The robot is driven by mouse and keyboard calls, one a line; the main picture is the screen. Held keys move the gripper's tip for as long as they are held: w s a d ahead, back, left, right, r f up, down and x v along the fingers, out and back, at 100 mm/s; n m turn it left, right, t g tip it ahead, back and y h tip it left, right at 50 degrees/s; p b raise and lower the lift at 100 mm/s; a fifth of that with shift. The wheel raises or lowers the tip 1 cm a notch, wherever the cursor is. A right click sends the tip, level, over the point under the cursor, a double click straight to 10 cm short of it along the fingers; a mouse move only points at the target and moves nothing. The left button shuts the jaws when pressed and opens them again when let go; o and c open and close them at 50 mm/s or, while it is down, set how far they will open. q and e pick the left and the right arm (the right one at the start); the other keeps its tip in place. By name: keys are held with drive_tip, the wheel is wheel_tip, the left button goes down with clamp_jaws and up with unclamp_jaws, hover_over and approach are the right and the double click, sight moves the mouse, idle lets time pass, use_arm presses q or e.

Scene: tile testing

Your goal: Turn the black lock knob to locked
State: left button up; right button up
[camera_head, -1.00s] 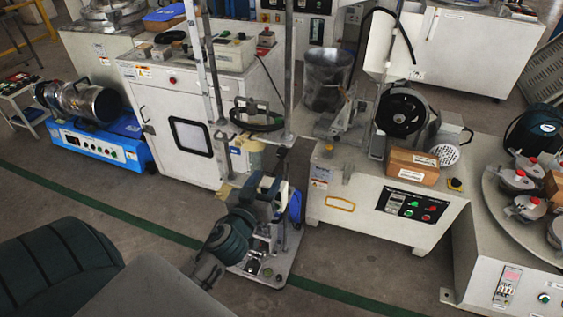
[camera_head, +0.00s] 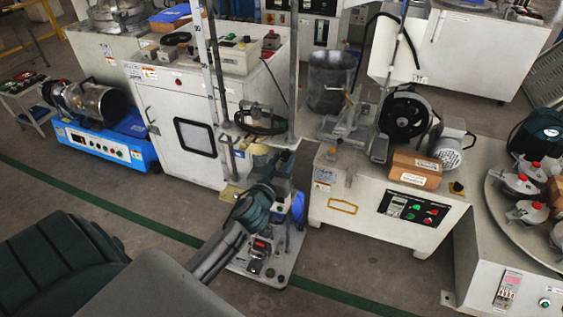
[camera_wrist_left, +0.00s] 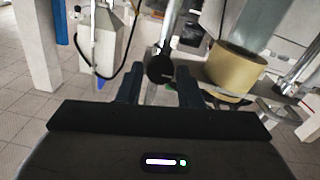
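The black lock knob (camera_wrist_left: 160,70) shows in the left wrist view as a round black disc on a metal rod. My left gripper (camera_wrist_left: 158,80) is open, with one dark finger on each side of the knob. Gaps seem to remain between fingers and knob; I cannot tell whether they touch. In the head view my left gripper (camera_head: 264,187) is at the upright testing machine with the grey base (camera_head: 283,268), and the knob is hidden there. My right gripper is not in view.
In the left wrist view a yellowish cylinder (camera_wrist_left: 236,72) stands close right of the fingers. In the head view a white cabinet (camera_head: 158,115) is behind the machine, and a cream machine (camera_head: 350,208) with a control panel stands to its right. Open floor lies in front.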

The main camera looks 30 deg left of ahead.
use_arm(q)
drive_tip(key=c, duration=0.6)
drive_tip(key=shift+o, duration=0.2)
